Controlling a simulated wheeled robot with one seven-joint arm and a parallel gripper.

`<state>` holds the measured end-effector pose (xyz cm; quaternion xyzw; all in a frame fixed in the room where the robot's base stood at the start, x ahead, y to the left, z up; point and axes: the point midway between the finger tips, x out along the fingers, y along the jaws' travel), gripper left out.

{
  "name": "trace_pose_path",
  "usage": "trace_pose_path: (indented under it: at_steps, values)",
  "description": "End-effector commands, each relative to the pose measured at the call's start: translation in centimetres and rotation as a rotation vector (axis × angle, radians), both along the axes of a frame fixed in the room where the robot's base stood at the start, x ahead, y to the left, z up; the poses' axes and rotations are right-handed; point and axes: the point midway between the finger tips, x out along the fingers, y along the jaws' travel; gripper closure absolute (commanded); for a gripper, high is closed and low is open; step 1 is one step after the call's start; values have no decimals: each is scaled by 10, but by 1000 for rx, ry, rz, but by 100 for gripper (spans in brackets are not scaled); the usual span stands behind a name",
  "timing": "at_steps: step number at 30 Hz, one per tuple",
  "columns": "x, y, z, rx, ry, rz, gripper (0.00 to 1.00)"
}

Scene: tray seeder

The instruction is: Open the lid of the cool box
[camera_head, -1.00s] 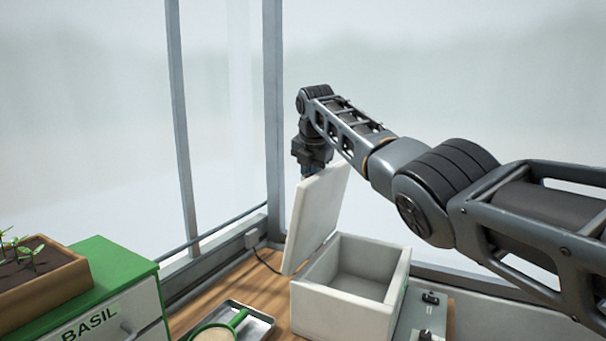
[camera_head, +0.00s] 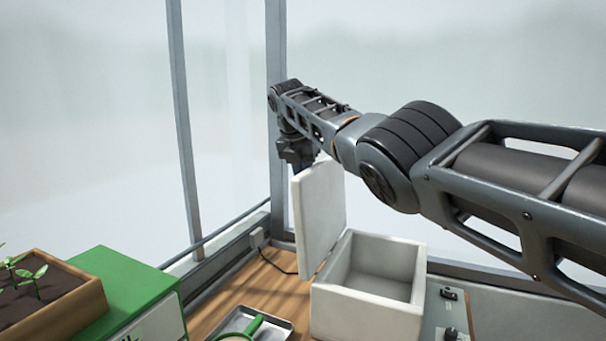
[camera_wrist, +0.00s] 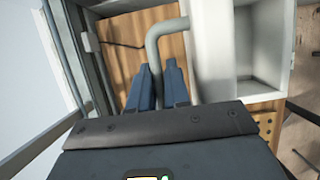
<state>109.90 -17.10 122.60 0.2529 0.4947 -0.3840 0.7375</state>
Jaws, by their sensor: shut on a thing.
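The white cool box (camera_head: 365,315) stands on the wooden bench with its empty inside open to view. Its lid (camera_head: 320,215) stands up on edge at the box's left side, roughly upright. In the wrist view the cool box (camera_wrist: 262,92) is at the upper right. My gripper (camera_head: 303,163) is at the top of the lid, its fingers mostly hidden behind it. In the wrist view my gripper (camera_wrist: 157,75) is shut on a grey bent handle (camera_wrist: 154,48), with a finger on each side. The handle runs up and right to the pale lid (camera_wrist: 207,50).
A metal tray (camera_head: 285,325) with a green-handled tool (camera_head: 252,327) lies left of the box. A green cabinet (camera_head: 125,285) with a seedling planter (camera_head: 60,315) is at lower left. A switch panel (camera_head: 448,318) is right of the box. The window frame (camera_head: 276,120) rises close behind my gripper.

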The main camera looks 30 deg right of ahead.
Motion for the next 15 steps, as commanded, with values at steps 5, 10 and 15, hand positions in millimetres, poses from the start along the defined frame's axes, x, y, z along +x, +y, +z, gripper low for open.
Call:
trace_pose_path:
  at_steps: [5,10,15]
  values:
    - [-2,0,-6,3,11,-2,77]
    - [-1,0,-4,2,7,-2,77]
    - [-1,1,0,2,4,-1,77]
